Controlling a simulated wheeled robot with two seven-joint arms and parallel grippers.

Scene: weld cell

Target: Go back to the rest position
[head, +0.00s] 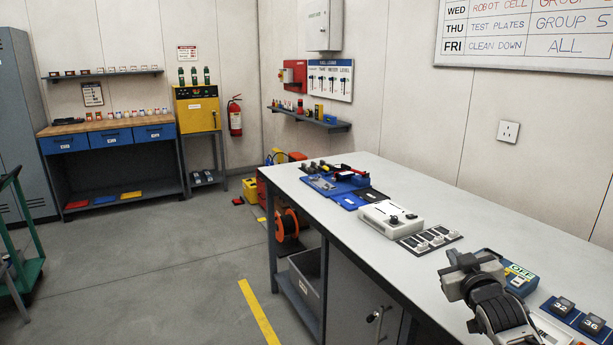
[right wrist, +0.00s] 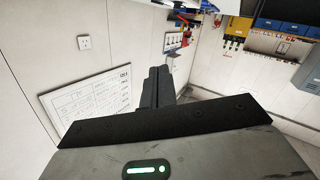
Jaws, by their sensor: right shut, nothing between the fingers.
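My right gripper (head: 462,262) is raised over the near right part of the grey-topped workbench (head: 345,180) in the head view, its arm coming in from the bottom right. In the right wrist view its dark fingers (right wrist: 157,88) are together with nothing between them, and the wall with the whiteboard lies beyond. It appears clear of the bench top, though part of the bench behind it is hidden. My left gripper is not in the head view.
Further back lie a white box (head: 390,219) and blue trays (head: 340,187). A whiteboard (head: 530,32) hangs on the wall. The floor (head: 170,270) left of the bench is clear.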

